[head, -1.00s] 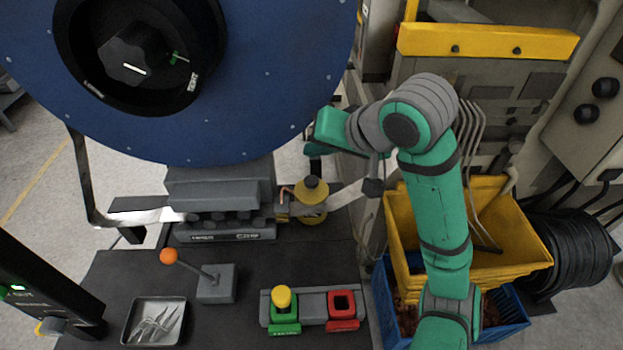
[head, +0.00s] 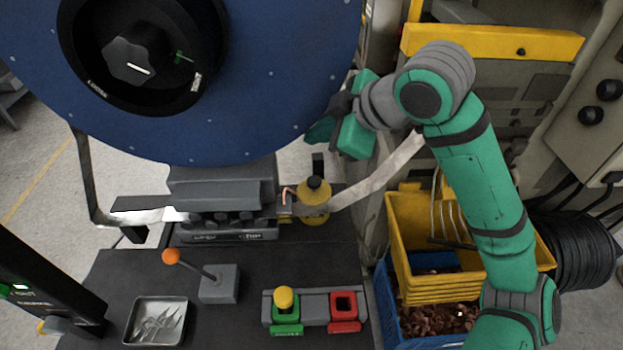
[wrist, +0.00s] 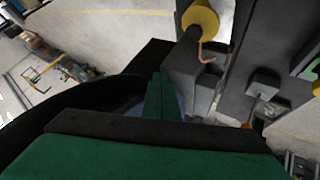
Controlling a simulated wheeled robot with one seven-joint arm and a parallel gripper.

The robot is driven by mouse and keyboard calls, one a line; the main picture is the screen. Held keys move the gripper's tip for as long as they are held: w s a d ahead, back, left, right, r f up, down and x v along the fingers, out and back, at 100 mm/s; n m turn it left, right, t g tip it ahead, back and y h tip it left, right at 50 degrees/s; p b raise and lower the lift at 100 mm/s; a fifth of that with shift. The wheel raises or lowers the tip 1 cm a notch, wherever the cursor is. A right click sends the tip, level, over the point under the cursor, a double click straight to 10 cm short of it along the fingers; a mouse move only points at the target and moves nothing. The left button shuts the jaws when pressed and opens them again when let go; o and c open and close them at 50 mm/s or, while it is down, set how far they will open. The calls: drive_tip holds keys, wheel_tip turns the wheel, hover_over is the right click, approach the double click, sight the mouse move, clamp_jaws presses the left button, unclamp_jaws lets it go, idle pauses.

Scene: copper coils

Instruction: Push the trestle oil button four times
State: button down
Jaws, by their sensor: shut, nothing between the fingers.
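A round yellow oiler (head: 314,203) with a black knob (head: 314,182) on top stands on the trestle at the bench's back edge. A thin copper pipe (head: 288,196) runs beside it. In the wrist view the yellow oiler (wrist: 203,17) is at the top, with its black knob (wrist: 190,36) partly in view. My gripper (head: 319,131) is beyond and above the oiler, near the blue reel's right edge, apart from the knob. In the wrist view its green fingers (wrist: 160,98) are together with nothing between them.
The blue reel (head: 290,95) fills the upper left. On the bench are an orange-knobbed lever (head: 171,256), a metal tray (head: 156,322), a yellow button (head: 285,298) on a green box and a red box (head: 344,318). Yellow (head: 405,255) and blue (head: 385,300) crates stand right.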

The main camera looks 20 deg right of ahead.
sight(318, 183)
drive_tip(key=shift+s+d+r+n, duration=0.1)
drive_tip(key=shift+s+d+n, duration=0.15)
drive_tip(key=shift+n, duration=0.55)
drive_tip(key=shift+w+a+f, duration=0.1)
drive_tip(key=shift+f, duration=2.1)
drive_tip(key=shift+w+a+f, duration=0.1)
drive_tip(key=shift+f, duration=2.05)
drive_tip(key=shift+d+f, duration=0.1)
drive_tip(key=shift+s+d, duration=0.15)
drive_tip(key=shift+a, duration=0.25)
drive_tip(key=shift+d, duration=0.1)
drive_tip(key=shift+s+d+f, duration=0.1)
drive_tip(key=shift+s+f, duration=0.1)
drive_tip(key=shift+f, duration=0.15)
